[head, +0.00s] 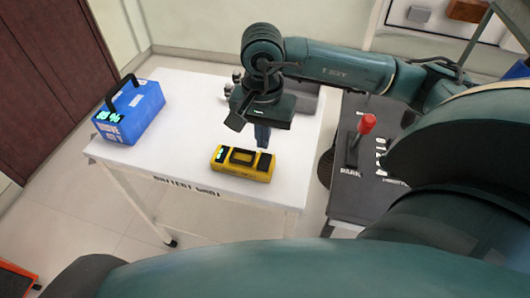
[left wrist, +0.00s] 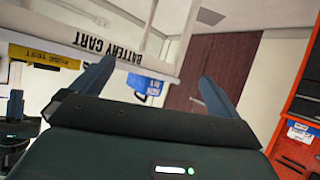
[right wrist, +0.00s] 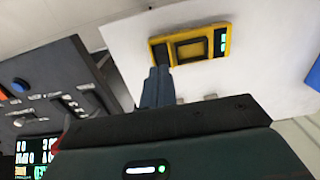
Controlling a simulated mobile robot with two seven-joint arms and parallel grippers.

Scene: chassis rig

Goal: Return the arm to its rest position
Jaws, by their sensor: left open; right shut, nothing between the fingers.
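My right arm reaches over the white battery cart (head: 190,170) in the head view. Its gripper (head: 262,142) points down with the fingers together and empty, just behind the right end of a yellow device (head: 232,170) lying on the cart. In the right wrist view, the shut fingers (right wrist: 158,72) overlap the edge of the yellow device (right wrist: 208,62); I cannot tell if they touch it. My left gripper (left wrist: 155,88) shows in the left wrist view, its fingers wide apart with nothing held. It is beside the cart (left wrist: 165,65). The left gripper is not in the head view.
A blue battery box (head: 130,112) with a black handle stands at the cart's left. Small metal parts stand at the cart's back, near my right gripper. A dark console (head: 350,195) with a red-knobbed lever (head: 367,123) is right of the cart. A red cabinet (left wrist: 300,110) shows in the left wrist view.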

